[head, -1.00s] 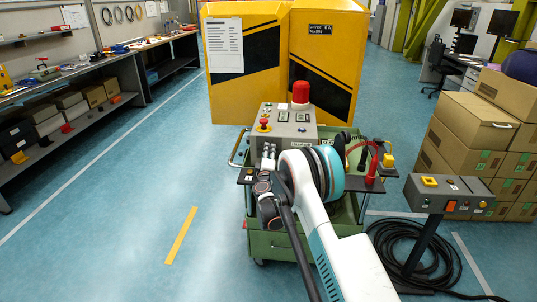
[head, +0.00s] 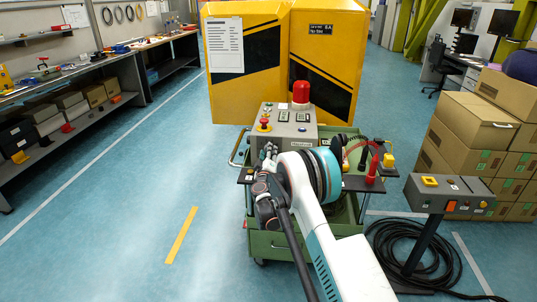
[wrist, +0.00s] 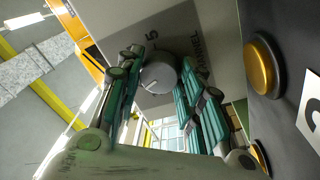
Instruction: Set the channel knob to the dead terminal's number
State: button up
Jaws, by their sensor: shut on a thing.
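The channel knob (wrist: 160,78) is a round grey knob with a small white mark, on a grey panel in the wrist view. A "5" and part of the word "CHANNEL" show on the panel beside it. My gripper (wrist: 157,80) has its green-padded fingers on both sides of the knob and is shut on it. In the head view my gripper (head: 269,154) is at the front of the grey control box (head: 288,122) on the green cart. My arm hides the knob there. No terminal number is readable.
A red beacon (head: 300,93) and a red mushroom button (head: 264,123) top the box. Red and black leads lie at the cart's right near a yellow block (head: 388,160). A pedestal box (head: 450,195) stands right.

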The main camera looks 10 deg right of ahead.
jog(key=shift+f, duration=0.1)
jog(key=o, duration=1.1)
jog(key=shift+c, duration=0.2)
jog(key=v, duration=1.2)
